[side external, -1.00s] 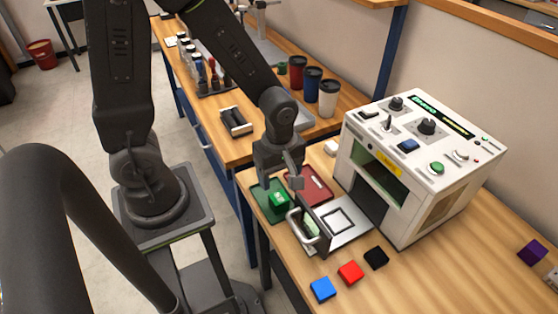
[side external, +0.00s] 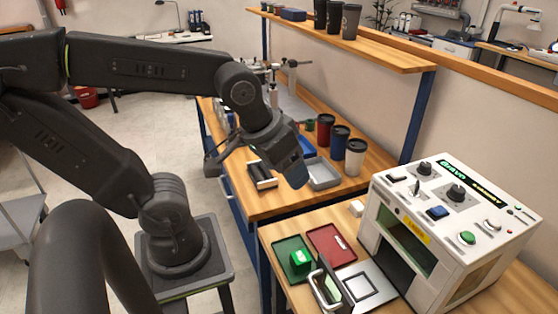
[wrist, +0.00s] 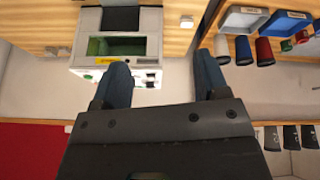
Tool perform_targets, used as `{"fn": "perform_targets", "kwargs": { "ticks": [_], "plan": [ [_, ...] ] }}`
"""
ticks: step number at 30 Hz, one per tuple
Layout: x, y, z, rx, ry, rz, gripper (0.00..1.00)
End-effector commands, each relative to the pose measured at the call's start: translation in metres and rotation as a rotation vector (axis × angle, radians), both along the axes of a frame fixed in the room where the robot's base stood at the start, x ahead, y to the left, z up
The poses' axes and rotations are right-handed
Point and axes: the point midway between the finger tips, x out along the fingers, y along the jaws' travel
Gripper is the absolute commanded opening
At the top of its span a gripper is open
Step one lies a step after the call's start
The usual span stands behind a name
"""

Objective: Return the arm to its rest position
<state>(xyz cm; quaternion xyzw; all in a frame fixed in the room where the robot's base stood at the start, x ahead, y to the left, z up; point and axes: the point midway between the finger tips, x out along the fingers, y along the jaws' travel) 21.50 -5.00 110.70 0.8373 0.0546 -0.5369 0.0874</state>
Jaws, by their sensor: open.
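My gripper (side external: 292,170) is raised in the air, its blue-tinted end pointing down and right. In the wrist view my gripper (wrist: 162,80) has its two fingers spread wide, with nothing between them. My arm stretches across the upper left of the side view, well above the bench. The white laser marker (side external: 466,190) stands at the right, apart from my gripper; it also shows in the wrist view (wrist: 92,73). Its handled door (side external: 328,288) is open, with a plate (side external: 378,280) in front.
Cups (side external: 340,142), a grey bin (side external: 322,176) and a black holder (side external: 262,174) stand on the back bench near my gripper. A shelf (side external: 345,42) runs above.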

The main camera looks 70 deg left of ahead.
Motion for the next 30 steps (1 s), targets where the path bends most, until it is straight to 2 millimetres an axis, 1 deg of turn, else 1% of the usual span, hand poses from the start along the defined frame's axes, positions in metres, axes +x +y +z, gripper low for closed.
{"fn": "perform_targets", "kwargs": {
  "ticks": [1,3,7,30],
  "plan": [
    [-0.0047,0.0006,0.0067,0.030,-0.028,-0.061,0.68],
    [-0.0089,0.0010,0.0114,0.065,-0.046,-0.128,0.68],
    [-0.0119,0.0013,0.0150,0.093,-0.061,-0.182,0.68],
    [-0.0115,0.0012,0.0150,0.094,-0.061,-0.184,0.68]
  ]
}}
